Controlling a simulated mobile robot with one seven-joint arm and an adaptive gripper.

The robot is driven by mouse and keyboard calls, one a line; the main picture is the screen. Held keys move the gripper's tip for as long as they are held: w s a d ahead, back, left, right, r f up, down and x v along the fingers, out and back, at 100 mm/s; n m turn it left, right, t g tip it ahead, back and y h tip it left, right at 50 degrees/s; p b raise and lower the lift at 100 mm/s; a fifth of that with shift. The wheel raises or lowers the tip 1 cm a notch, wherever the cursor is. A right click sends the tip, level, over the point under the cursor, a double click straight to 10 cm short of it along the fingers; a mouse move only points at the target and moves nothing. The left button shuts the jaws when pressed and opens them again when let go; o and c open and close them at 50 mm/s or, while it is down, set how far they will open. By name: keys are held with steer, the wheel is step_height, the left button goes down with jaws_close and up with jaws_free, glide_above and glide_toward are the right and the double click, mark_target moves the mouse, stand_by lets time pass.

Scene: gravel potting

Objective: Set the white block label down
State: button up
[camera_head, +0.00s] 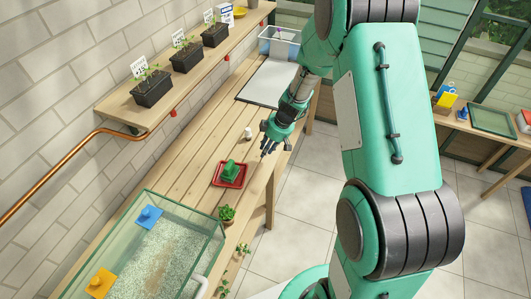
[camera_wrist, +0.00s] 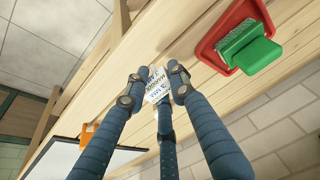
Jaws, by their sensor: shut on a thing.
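The white block label (camera_wrist: 155,92), with dark print on it, sits between the fingertips of my gripper (camera_wrist: 157,80) in the wrist view. My gripper has blue fingers and is shut on the label. The fingers cover part of the label. In the head view my gripper (camera_head: 268,147) is over the front edge of the wooden bench (camera_head: 208,155), just beyond the red tray. The label is too small to make out there. I cannot tell whether it touches the bench.
A red tray (camera_head: 219,181) with a green brush (camera_head: 230,171) lies close by on the bench. A small white object (camera_head: 248,133) stands left of my gripper. A plant (camera_head: 227,214) and a glass tank (camera_head: 205,262) are nearer. A white board (camera_head: 268,84) lies farther back.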

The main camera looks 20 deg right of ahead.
steer(key=shift+w, duration=0.15)
steer(key=shift+w+d, duration=0.1)
steer(key=shift+w, duration=0.35)
steer(key=shift+f+b, duration=0.35)
steer(key=shift+f, duration=1.45)
steer(key=shift+f+b, duration=0.2)
steer(key=shift+b, duration=0.1)
steer(key=o, duration=0.9)
steer(key=shift+r+p, duration=0.25)
steer(key=shift+p, duration=0.05)
steer(key=shift+r, duration=0.25)
steer(key=p+v, duration=0.1)
steer(key=v, duration=1)
steer(key=shift+s+d+r+p, duration=0.2)
steer(key=shift+p, duration=0.2)
